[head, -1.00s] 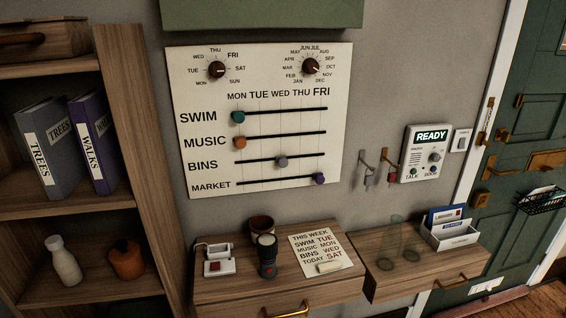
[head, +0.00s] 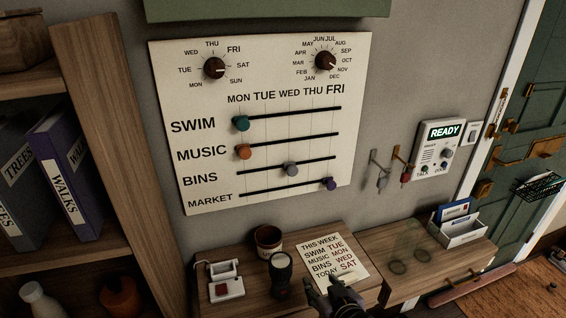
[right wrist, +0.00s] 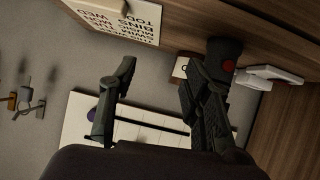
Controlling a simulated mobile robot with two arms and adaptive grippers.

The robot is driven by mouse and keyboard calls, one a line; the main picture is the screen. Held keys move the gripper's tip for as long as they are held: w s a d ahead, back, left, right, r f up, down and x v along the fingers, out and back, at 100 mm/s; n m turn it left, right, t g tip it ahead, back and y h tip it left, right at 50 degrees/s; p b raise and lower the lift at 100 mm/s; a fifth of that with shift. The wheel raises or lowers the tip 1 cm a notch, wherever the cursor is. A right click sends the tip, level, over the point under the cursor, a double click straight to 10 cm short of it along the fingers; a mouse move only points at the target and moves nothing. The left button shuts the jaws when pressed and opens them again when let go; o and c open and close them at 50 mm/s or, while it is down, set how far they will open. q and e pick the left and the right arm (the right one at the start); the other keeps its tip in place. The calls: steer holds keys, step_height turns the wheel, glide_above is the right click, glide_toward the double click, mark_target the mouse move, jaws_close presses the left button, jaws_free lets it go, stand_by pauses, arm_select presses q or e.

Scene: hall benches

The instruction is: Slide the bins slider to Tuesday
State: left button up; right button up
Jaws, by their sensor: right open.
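The bins slider (head: 291,169) is a grey knob on the third black track of the white wall panel (head: 200,60). It sits about mid-track, in line with the WED column, right of the TUE column. My right gripper (head: 338,284) is at the bottom of the head view, in front of the paper note and below the panel, apart from the slider. In the right wrist view its two fingers (right wrist: 158,80) are spread and empty, with part of the panel (right wrist: 78,110) behind them. The bins slider cannot be made out there. My left gripper is not in view.
The teal swim knob (head: 241,123) and orange music knob (head: 244,152) are at MON; the purple market knob (head: 329,184) is at FRI. Below, a shelf holds a dark torch (head: 281,270), a cup (head: 268,240) and a note (head: 325,252) reading BINS WED. Hooks (head: 382,170) hang to the right.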

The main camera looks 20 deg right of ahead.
step_height(320, 180, up, 8)
steer(key=w+f+t, duration=0.1)
steer(key=w+t, duration=0.1)
steer(key=w, duration=0.1)
steer(key=t+y, duration=0.1)
steer(key=t, duration=0.3)
glide_toward(293, 172)
steer(key=w+p, duration=0.5)
steer(key=w, duration=0.4)
steer(key=shift+w+a, duration=0.1)
steer(key=shift+w, duration=0.15)
steer(key=shift+w+f, duration=0.1)
steer(key=shift+w, duration=0.45)
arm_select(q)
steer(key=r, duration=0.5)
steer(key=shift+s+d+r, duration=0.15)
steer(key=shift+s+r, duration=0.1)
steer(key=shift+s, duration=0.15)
arm_select(e)
steer(key=shift+c, duration=0.3)
jaws_close()
